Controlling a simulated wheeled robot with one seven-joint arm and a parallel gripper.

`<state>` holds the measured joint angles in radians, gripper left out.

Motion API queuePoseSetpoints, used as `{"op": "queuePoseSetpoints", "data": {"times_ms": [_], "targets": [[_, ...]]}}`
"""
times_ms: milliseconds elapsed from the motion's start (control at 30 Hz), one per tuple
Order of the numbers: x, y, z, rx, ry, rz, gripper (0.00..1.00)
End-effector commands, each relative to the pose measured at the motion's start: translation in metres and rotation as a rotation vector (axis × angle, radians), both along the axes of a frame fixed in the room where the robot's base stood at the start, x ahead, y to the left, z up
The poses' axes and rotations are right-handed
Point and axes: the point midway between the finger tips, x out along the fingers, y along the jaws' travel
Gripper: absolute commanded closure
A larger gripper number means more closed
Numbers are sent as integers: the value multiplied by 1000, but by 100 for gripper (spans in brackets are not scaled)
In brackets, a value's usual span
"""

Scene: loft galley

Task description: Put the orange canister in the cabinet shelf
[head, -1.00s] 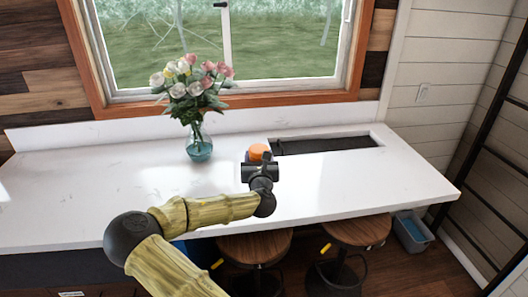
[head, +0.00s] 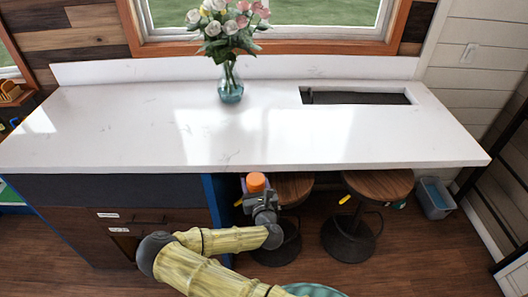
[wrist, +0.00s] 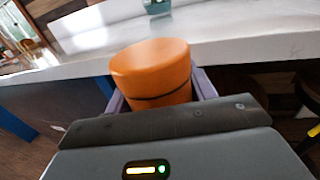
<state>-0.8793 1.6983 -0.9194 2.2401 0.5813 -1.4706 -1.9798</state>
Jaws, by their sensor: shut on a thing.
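The orange canister (head: 256,182) is held upright in my gripper (head: 262,200), in front of the counter's front edge and below the level of its top. In the wrist view the canister (wrist: 155,75) fills the middle, with the pale fingers of my gripper (wrist: 160,98) on both sides of it. The lower part of the canister is hidden behind the gripper body. A low cabinet with dark drawer fronts (head: 85,222) stands under the left part of the counter. I cannot tell which part is the cabinet shelf.
The white counter (head: 150,130) holds a glass vase with flowers (head: 231,85) and has a dark recess (head: 355,97). Two round wooden stools (head: 378,185) stand under its right part. A grey-blue bin (head: 434,198) is on the floor at the right. Floor at the lower left is open.

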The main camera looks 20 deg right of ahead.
Motion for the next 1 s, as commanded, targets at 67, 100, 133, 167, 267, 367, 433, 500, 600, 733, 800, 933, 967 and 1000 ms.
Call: {"op": "queuePoseSetpoints", "data": {"times_ms": [67, 100, 133, 167, 267, 367, 433, 500, 600, 733, 800, 933, 967, 1000], "targets": [[-19, 7, -52, -8, 5, 25, 78], [-24, 8, -66, -8, 2, 32, 78], [-27, 9, -75, -8, 1, 36, 78], [-30, 10, -84, -9, -1, 40, 78], [-37, 12, -108, -9, -1, 49, 78], [-41, 13, -123, -10, -3, 55, 78], [-43, 14, -127, -10, -3, 57, 78], [-43, 14, -129, -10, -3, 58, 78], [-44, 14, -127, -10, -3, 58, 78], [-43, 14, -127, -9, -3, 58, 78], [-43, 13, -127, -10, -3, 56, 78], [-43, 9, -127, -10, -3, 49, 78], [-43, 9, -127, -10, -3, 47, 78], [-43, 8, -127, -10, -3, 46, 78]]}}
